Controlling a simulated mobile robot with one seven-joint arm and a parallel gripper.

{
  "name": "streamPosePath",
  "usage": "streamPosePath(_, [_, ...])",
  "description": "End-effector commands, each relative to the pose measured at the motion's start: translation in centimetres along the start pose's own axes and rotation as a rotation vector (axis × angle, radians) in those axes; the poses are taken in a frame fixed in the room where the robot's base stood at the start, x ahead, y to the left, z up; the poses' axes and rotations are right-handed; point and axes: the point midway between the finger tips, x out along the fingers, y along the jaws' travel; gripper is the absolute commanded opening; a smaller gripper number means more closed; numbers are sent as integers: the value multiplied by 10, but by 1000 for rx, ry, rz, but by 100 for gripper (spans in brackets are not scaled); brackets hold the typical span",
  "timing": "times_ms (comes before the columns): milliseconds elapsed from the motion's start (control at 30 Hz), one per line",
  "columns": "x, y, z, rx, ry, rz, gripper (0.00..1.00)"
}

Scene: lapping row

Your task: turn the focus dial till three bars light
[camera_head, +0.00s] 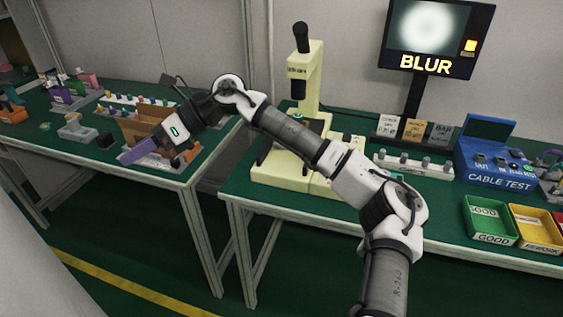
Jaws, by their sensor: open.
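A cream microscope (314,85) with a black eyepiece stands on the green bench at the centre. My arm crosses in front of its lower part, and I cannot make out the focus dial for certain. The monitor (437,38) behind it shows a blurred white disc and the word BLUR. A small orange-yellow lit block (470,46) shows at its right side; I cannot count bars in it. My gripper (133,155) is at the left, over the front part of the left bench, well away from the microscope. Its jaws are open, and I see nothing held.
The left bench holds an orange-brown box (141,128) and racks of small parts close to my gripper. On the right bench are a blue cable test box (495,173), a green GOOD tray (489,236) and a yellow tray (534,245). A gap separates the benches.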

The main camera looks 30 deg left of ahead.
Motion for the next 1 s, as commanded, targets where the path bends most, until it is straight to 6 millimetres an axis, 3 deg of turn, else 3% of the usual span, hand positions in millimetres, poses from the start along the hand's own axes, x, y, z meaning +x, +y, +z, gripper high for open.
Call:
streamPosePath(33, [-31, -31, -24, -1, 111, -102, 54])
streamPosePath(100, [-81, -65, -60, 9, 275, -222, 54])
streamPosePath(167, [-133, -86, -89, 35, 416, -319, 54])
streamPosePath(200, [-171, -94, -108, 61, 509, -378, 54])
streamPosePath(300, [-266, -96, -144, 147, 716, -502, 54])
streamPosePath(400, [-340, -82, -166, 237, 863, -583, 54])
streamPosePath(500, [-386, -64, -177, 304, 951, -628, 54])
streamPosePath(600, [-409, -54, -182, 340, 994, -648, 54])
streamPosePath(667, [-412, -53, -185, 347, 1002, -651, 54])
streamPosePath(833, [-405, -59, -203, 350, 1003, -649, 54])
streamPosePath(1000, [-391, -71, -233, 348, 1002, -647, 54])
